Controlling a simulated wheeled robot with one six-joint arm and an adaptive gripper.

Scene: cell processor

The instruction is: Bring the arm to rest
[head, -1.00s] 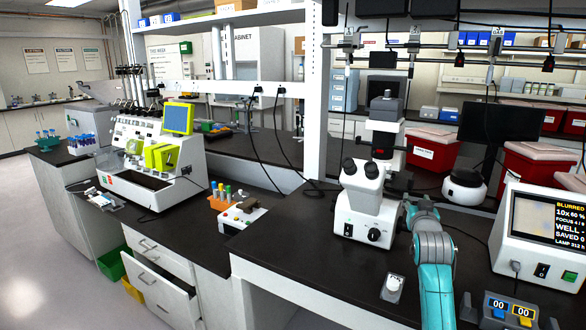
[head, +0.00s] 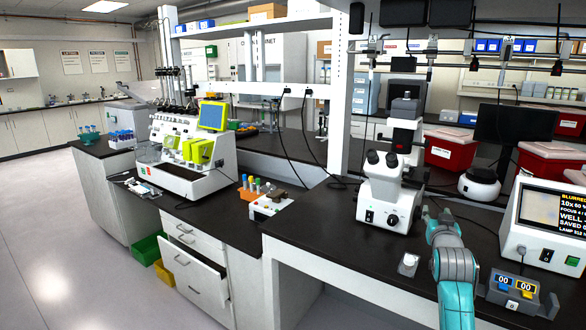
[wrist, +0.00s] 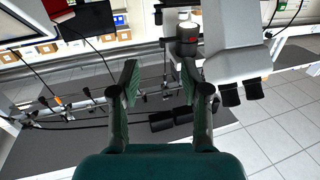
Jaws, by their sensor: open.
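My gripper (wrist: 160,85) shows in the wrist view with its two green-padded fingers spread apart and nothing between them. The microscope (wrist: 235,50) fills the upper right of that view, beyond the fingers. In the head view my teal arm (head: 455,265) rises at the lower right over the black bench, in front of the white microscope (head: 388,190). The gripper itself cannot be made out in the head view.
A monitor unit (head: 545,225) stands right of my arm, with a small counter box (head: 512,290) below it. A small white-topped item (head: 408,264) lies left of the arm. The cell processor (head: 190,155) stands on the left bench, above an open drawer (head: 195,272). Floor at left is clear.

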